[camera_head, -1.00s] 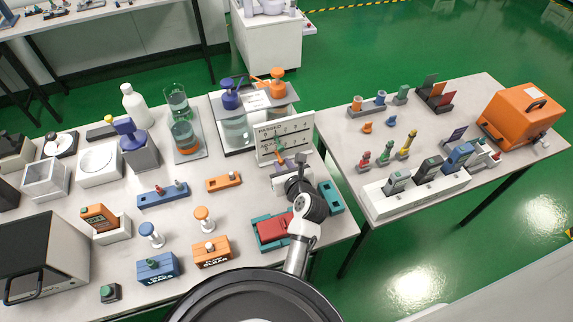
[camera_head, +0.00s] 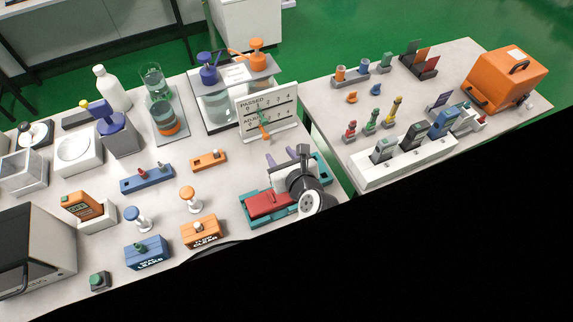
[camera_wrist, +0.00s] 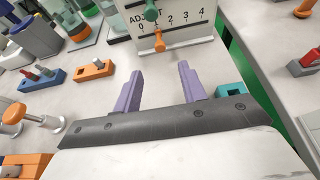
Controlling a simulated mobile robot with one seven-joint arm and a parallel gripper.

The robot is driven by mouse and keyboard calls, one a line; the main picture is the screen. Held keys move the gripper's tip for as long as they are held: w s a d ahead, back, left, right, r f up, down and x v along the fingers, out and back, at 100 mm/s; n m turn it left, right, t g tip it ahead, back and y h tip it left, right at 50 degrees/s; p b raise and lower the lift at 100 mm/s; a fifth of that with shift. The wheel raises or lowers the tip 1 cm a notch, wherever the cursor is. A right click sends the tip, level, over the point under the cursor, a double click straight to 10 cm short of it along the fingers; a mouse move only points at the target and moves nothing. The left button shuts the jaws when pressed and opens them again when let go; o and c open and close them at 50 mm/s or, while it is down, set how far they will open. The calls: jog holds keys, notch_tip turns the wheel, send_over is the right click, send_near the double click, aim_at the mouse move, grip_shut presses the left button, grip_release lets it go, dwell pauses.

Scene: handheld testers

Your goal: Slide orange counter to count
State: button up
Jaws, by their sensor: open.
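A white upright counter board (camera_head: 284,107) carries two printed number rows, the upper reading PASSED and the lower ADJUST. The orange counter (camera_wrist: 159,42) is a small peg on the lower row, close to the low numbers; it also shows in the head view (camera_head: 264,134). A green counter (camera_wrist: 151,12) sits just above it on the upper row. My gripper (camera_wrist: 160,72) is open and empty, its two purple fingers pointing at the board's foot, apart from the orange counter. In the head view my gripper (camera_head: 281,157) is in front of the board.
A teal tray with a red block (camera_head: 268,203) lies beside and under my wrist. An orange slotted bar (camera_head: 208,160) and a blue one (camera_head: 147,179) lie to the left. Pump bottles (camera_head: 211,100) stand behind the board. A gap separates the right table (camera_head: 322,98).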

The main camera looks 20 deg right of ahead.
jog(key=shift+v, duration=1.95)
